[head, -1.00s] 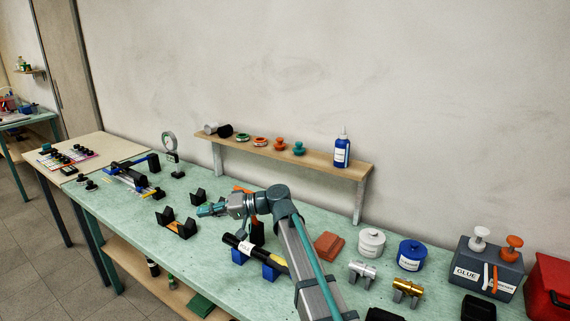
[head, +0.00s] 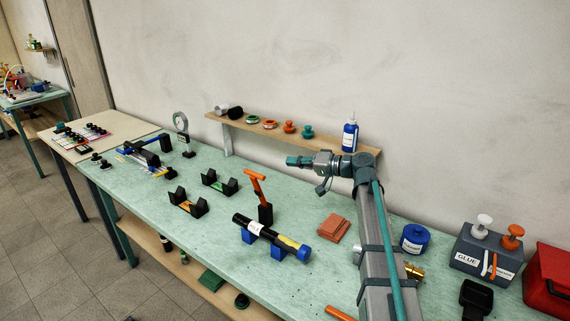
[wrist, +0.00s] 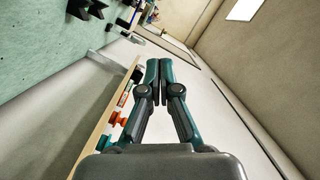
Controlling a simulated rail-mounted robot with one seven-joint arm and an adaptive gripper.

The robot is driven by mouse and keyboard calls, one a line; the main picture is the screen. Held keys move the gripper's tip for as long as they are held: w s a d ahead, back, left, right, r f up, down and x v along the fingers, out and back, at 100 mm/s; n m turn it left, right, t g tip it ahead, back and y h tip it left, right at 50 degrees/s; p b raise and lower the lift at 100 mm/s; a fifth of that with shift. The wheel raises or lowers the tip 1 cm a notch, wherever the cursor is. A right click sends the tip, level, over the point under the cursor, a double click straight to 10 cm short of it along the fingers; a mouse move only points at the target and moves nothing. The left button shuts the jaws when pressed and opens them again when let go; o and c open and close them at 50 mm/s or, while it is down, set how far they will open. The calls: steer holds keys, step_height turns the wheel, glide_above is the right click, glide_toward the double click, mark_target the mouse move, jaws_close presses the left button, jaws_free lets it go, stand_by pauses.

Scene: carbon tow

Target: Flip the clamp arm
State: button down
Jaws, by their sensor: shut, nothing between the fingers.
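The clamp arm (head: 257,184) is an orange lever with a T-shaped top. It stands tilted up to the left from a black post (head: 265,213) behind the black tube. The black tube (head: 268,238) has a white label and a yellow band and rests on blue supports (head: 250,237). My gripper (head: 290,161) is shut and empty, raised above the bench to the right of the clamp arm and clear of it. In the wrist view my gripper (wrist: 159,65) has its two teal fingers together, and the clamp arm cannot be made out.
A wooden shelf (head: 365,158) with spools and a blue bottle (head: 349,136) runs along the wall behind my gripper. Black cradles (head: 188,202) stand left of the clamp and brick-coloured pads (head: 333,227) right of it. An orange bar (head: 340,313) lies near the front edge.

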steer(key=w+a+f+p, duration=0.1)
steer(key=a+f+p, duration=0.2)
steer(key=a, duration=0.6)
steer(key=shift+a+p, duration=0.3)
steer(key=shift+p, duration=0.45)
steer(key=shift+w+f, duration=0.1)
steer(key=shift+f, duration=0.05)
